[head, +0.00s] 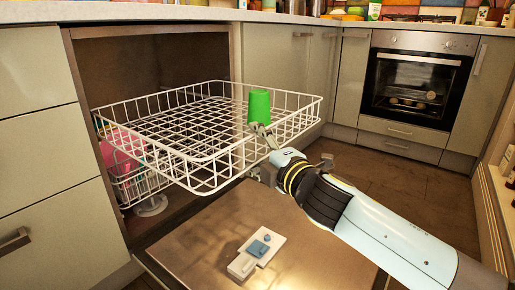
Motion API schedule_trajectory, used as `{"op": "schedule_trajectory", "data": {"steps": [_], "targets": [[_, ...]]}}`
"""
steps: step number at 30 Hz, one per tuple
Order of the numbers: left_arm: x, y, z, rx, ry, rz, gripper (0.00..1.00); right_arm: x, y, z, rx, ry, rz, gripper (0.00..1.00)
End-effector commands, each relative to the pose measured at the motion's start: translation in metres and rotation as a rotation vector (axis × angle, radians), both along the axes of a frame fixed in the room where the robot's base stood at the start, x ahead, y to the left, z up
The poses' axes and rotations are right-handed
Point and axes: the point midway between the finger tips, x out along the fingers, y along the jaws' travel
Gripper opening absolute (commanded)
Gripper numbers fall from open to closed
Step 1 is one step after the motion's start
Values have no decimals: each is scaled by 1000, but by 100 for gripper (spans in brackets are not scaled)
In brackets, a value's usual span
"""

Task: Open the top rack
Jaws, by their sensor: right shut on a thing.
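The top rack (170,122) is a white wire basket, slid well out of the dishwasher over its lowered door. A green cup (259,104) is at the rack's front rim, just above and behind my gripper's fingers; its base is hidden. My right gripper (264,134) reaches in from the lower right and is shut on the rack's front wire rim; the exact contact is partly hidden. My left gripper is out of view.
The dishwasher door (310,255) lies open below the rack. The lower rack (131,187) sits inside with pink items. Drawers (45,150) stand at left, a cabinet (280,60) and an oven (415,85) behind. The brown floor (400,180) is clear at right.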

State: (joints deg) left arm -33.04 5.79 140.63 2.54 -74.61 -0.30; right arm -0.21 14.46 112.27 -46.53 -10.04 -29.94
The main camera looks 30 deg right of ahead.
Motion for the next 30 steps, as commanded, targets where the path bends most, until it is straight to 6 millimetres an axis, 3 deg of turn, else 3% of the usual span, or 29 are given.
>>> {"op": "schedule_trajectory", "data": {"steps": [1, 10, 11, 14, 25, 30], "targets": [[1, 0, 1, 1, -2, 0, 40, 3, 0, 9, -2, -16, 1, 16], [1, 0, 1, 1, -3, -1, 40, 2, 0, 9, -2, -16, 1, 16], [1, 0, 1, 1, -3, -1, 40, 2, 0, 9, -2, -16, 1, 76], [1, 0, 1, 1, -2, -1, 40, 2, 0, 9, -2, -15, 1, 89], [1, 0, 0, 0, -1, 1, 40, -1, 0, 3, -1, -6, 0, 91], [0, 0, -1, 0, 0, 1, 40, -18, 1, 1, -2, -2, 0, 91]]}}
